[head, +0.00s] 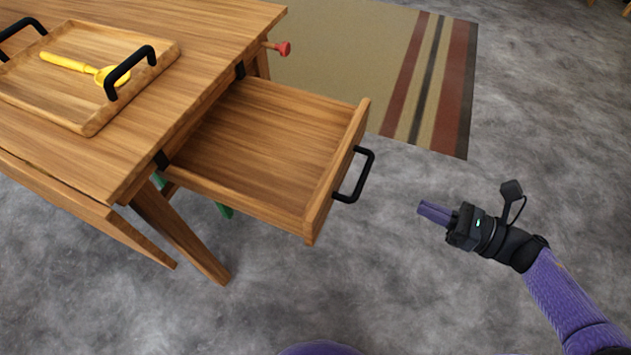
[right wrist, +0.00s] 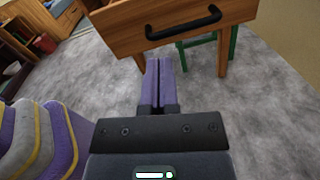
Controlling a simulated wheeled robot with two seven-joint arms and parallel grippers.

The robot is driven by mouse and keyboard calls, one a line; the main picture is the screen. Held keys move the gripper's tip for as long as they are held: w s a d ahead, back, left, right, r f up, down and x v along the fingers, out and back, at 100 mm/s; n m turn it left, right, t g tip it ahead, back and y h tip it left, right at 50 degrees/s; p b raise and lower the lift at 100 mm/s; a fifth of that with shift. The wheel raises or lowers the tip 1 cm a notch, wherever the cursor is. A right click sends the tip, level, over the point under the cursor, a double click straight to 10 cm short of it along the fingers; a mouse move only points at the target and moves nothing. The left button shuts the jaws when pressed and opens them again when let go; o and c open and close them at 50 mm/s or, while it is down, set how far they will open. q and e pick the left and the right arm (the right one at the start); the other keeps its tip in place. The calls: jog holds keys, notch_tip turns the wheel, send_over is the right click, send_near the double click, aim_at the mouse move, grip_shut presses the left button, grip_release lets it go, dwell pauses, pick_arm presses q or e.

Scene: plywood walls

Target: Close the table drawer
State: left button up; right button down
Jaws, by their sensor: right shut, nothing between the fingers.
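The wooden table (head: 178,38) stands at the upper left in the head view. Its drawer (head: 265,140) is pulled far out to the right and is empty. A black bar handle (head: 367,178) is on the drawer front. In the right wrist view the drawer front (right wrist: 125,28) and its handle (right wrist: 185,24) show ahead of the fingers. My right gripper (head: 434,213) is shut and empty, to the right of the handle and apart from it. Its purple fingers (right wrist: 157,82) lie together in the right wrist view. My left gripper is not in view.
A wooden tray (head: 75,108) with black handles and a yellow utensil (head: 75,65) sits on the tabletop. A red-ended thing (head: 283,48) sticks out beyond the table's far side. A striped rug (head: 400,60) lies behind. The grey floor around my right gripper is clear.

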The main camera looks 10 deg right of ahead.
aim_at(336, 177)
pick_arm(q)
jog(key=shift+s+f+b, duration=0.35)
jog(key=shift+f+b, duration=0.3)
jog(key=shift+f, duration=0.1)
pick_arm(e)
jog(key=w+a+n, duration=0.1)
jog(key=w+a, duration=0.1)
jog(key=a, duration=0.2)
jog(key=w+a+n, duration=0.1)
jog(key=w+a, duration=0.2)
jog(key=a, duration=0.1)
jog(key=w+a+r+g+y, duration=0.1)
jog(key=w+a, duration=0.1)
jog(key=a, duration=0.2)
jog(key=shift+w+a+n, duration=0.25)
jog(key=shift+w+n, duration=0.05)
jog(key=shift+n, duration=0.1)
